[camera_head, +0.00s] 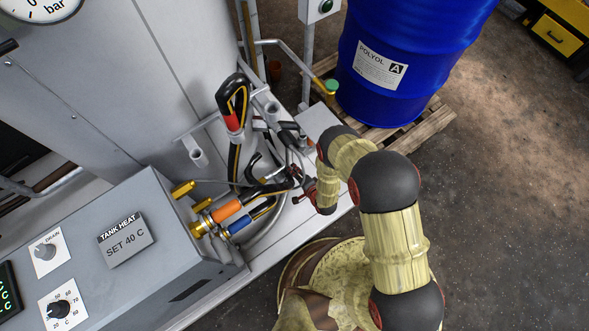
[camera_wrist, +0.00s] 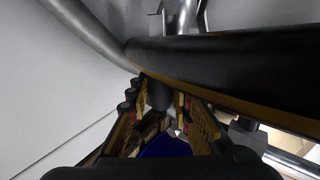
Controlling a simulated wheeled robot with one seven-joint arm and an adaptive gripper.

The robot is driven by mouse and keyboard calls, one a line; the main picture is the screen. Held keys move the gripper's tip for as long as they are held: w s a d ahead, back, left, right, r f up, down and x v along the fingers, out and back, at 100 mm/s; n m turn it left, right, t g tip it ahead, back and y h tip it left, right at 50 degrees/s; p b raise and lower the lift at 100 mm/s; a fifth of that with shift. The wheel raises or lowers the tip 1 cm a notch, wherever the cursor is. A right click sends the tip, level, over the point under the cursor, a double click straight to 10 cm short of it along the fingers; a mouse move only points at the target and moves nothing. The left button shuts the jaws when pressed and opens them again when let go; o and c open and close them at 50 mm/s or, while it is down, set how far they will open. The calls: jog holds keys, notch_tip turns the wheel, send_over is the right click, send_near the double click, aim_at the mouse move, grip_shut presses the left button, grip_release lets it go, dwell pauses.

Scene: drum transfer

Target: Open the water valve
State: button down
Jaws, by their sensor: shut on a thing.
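My gripper (camera_head: 296,178) is among the hoses beside the grey tank cabinet. In the wrist view its fingers (camera_wrist: 161,112) are closed in on a dark cylindrical piece (camera_wrist: 160,94); I cannot tell whether this is the water valve. Brass fittings (camera_head: 197,229) with an orange sleeve (camera_head: 227,211) and a blue sleeve (camera_head: 239,224) stick out from the cabinet to the left of my gripper. A thick black hose (camera_wrist: 235,68) crosses just beyond my fingers in the wrist view. No part is clearly marked as the water valve.
A grey control box (camera_head: 160,262) marked TANK HEAT stands at the lower left. A blue drum (camera_head: 400,45) stands on a wooden pallet (camera_head: 432,122) at the back. A pipe with a green-topped fitting (camera_head: 331,86) reaches beside it. The floor at the right is clear.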

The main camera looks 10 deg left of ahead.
jog(key=shift+d+f, duration=0.1)
jog(key=shift+f, duration=0.25)
jog(key=shift+m, duration=0.3)
jog(key=c, duration=1.6)
grip_release()
jog(key=shift+r, duration=0.1)
jog(key=v, duration=1.1)
jog(key=shift+s+d+r, duration=0.1)
jog(key=shift+d+r, duration=0.1)
jog(key=shift+d, duration=0.2)
